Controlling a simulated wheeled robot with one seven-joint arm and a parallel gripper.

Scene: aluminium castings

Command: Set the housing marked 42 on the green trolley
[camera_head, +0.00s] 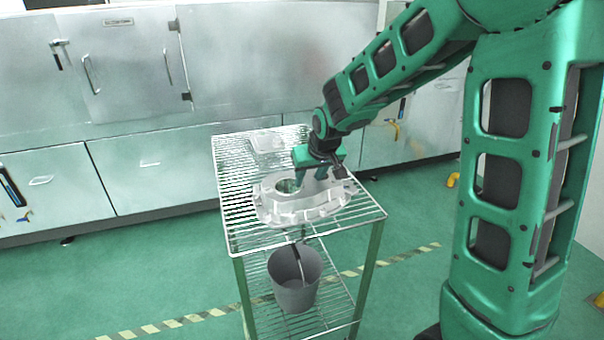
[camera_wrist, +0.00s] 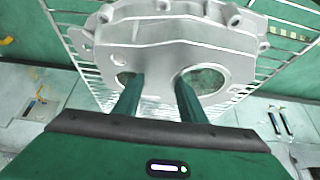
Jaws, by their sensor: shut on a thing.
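A grey cast aluminium housing (camera_head: 283,203) is on or just above the wire top shelf of the green-legged trolley (camera_head: 229,190). I cannot tell if it touches the wires. No number shows on its visible faces. My gripper (camera_head: 318,176) is over the housing's far right part and shut on it. In the wrist view the housing (camera_wrist: 178,50) fills the upper middle, with the wire shelf (camera_wrist: 82,62) around it. There the two green fingers of my gripper (camera_wrist: 157,98) reach to the two round openings of the housing; their tips are partly hidden.
A small pale clear-looking item (camera_head: 266,141) lies at the shelf's far edge. A grey bucket (camera_head: 296,277) stands on the trolley's lower shelf. Metal cabinets (camera_head: 150,85) line the back. A yellow-striped line (camera_head: 190,319) crosses the green floor.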

